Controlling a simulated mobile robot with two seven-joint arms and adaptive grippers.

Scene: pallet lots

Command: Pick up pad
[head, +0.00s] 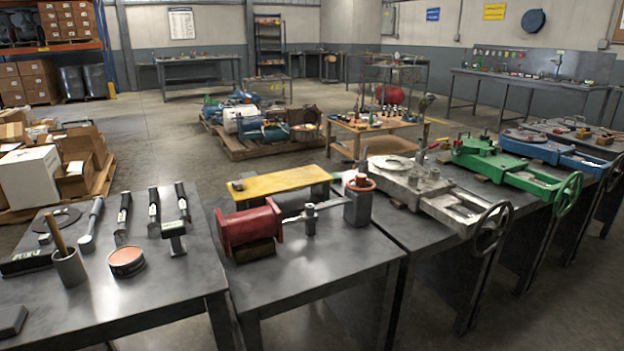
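Which thing is the pad is not certain from this view. On the left table (180,288), a low round tin-like piece with an orange-pink top (126,260) lies near the middle. A small dark grey block (11,319) lies at the table's front left and is cut by the picture edge. A flat grey disc (60,219) lies at the back left, partly behind a grey cup. Neither of my grippers shows in the head view.
A grey cup (69,269) with a wooden handle, a black box (25,262) and several black-handled tools (122,215) stand around the round piece. The middle table holds a red vise-like part (249,227) and a yellow plate (282,182). The left table's front right is clear.

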